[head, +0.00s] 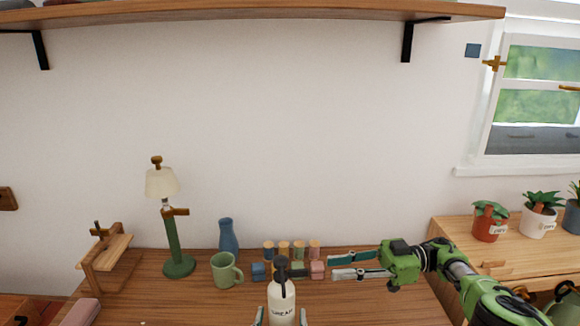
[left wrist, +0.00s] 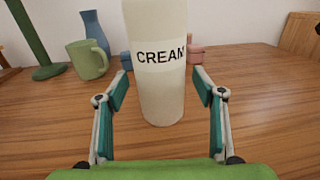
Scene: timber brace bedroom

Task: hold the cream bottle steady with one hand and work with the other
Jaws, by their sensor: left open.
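The cream bottle (head: 283,302) stands upright on the wooden table, white with a dark pump top and a CREAM label. It also shows in the left wrist view (left wrist: 160,90), where its top is cut off. My left gripper (head: 282,315) is open, with one finger on each side of the bottle. In the left wrist view, its fingertips (left wrist: 160,82) show a small gap to the bottle on both sides. My right gripper (head: 331,268) is to the right of the bottle, near pump height, with its fingers apart and nothing between them.
Behind the bottle are small coloured blocks and jars (head: 291,258). A green mug (head: 225,270), blue vase (head: 228,238) and green lamp (head: 173,240) stand to the left. Potted plants (head: 490,222) are on the right-hand surface. A wooden shelf (head: 250,12) hangs above.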

